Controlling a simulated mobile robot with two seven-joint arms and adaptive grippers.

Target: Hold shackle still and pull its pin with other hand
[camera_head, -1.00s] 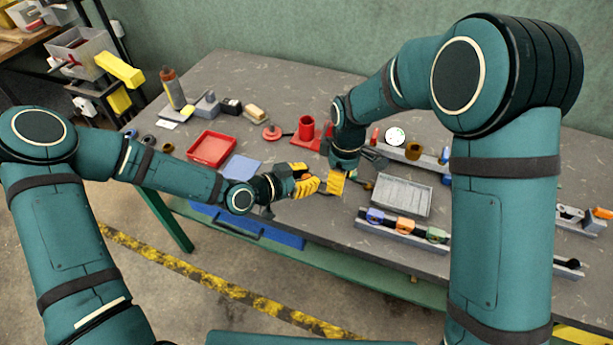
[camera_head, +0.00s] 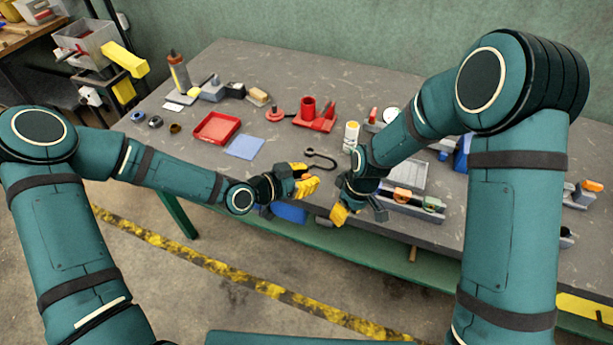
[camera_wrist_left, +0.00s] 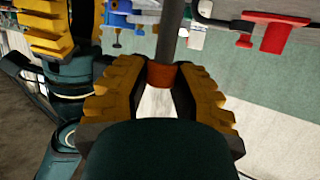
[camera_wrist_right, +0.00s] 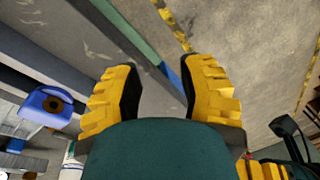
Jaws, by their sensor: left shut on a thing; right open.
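The shackle (camera_head: 330,158) is a dark U-shaped bow with a ring-like eye at its upper left end, beside my left gripper. My left gripper (camera_head: 308,182) is shut on it above the front part of the table. In the left wrist view, the left fingers (camera_wrist_left: 160,82) close around an orange-brown collar with a thick grey rod running up out of frame. I cannot make out the pin separately. My right gripper (camera_head: 352,212) is open at the table's front edge, to the right of the left gripper. Its fingers (camera_wrist_right: 160,85) show nothing between them.
The table between mat and shackle is clear.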

